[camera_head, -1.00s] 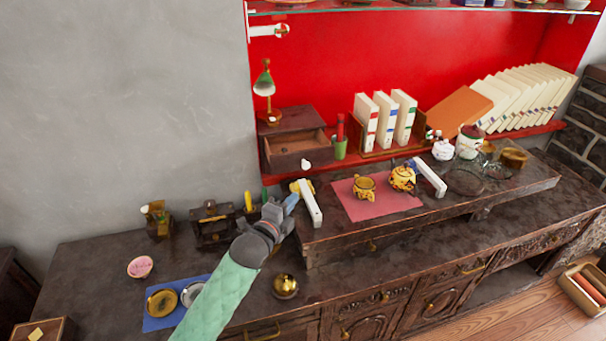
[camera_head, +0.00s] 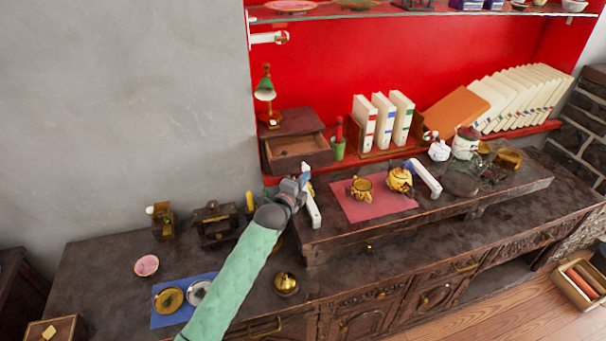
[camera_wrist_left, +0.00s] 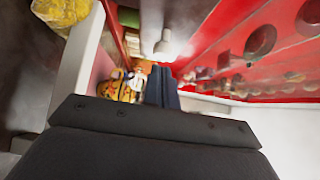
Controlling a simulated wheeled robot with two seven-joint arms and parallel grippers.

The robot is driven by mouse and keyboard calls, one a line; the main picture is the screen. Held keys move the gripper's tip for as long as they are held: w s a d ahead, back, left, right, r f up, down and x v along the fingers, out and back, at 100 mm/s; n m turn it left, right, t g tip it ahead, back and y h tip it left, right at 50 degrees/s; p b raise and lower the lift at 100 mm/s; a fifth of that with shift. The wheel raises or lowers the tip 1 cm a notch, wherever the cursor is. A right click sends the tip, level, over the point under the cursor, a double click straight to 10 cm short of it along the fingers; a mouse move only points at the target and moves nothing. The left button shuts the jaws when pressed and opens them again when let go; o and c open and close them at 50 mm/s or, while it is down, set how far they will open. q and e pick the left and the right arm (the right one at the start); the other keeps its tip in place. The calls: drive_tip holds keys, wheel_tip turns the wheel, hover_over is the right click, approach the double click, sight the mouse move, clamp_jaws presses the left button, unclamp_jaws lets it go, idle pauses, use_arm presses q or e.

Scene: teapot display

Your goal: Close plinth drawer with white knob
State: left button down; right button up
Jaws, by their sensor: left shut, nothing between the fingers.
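The dark wooden plinth (camera_head: 295,122) stands on the red shelf at the back, below the green lamp. Its drawer (camera_head: 318,158) is pulled out, and the bare wooden inside shows. The white knob (camera_head: 305,167) is on the drawer's front. In the left wrist view a white knob (camera_wrist_left: 163,42) shows just beyond the fingertips. My left gripper (camera_head: 304,178) is shut and empty, just in front of and below the knob. I cannot tell whether it touches the knob. My right gripper is out of view.
A white stand arm (camera_head: 313,208) is close beside my left gripper. A red mat (camera_head: 375,207) with a yellow cup (camera_head: 361,189) and a yellow teapot (camera_head: 399,179) lies to the right. A green pen cup (camera_head: 339,149) stands right of the drawer.

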use_arm(q)
drive_tip(key=shift+w+a, duration=0.1)
drive_tip(key=shift+w, duration=0.35)
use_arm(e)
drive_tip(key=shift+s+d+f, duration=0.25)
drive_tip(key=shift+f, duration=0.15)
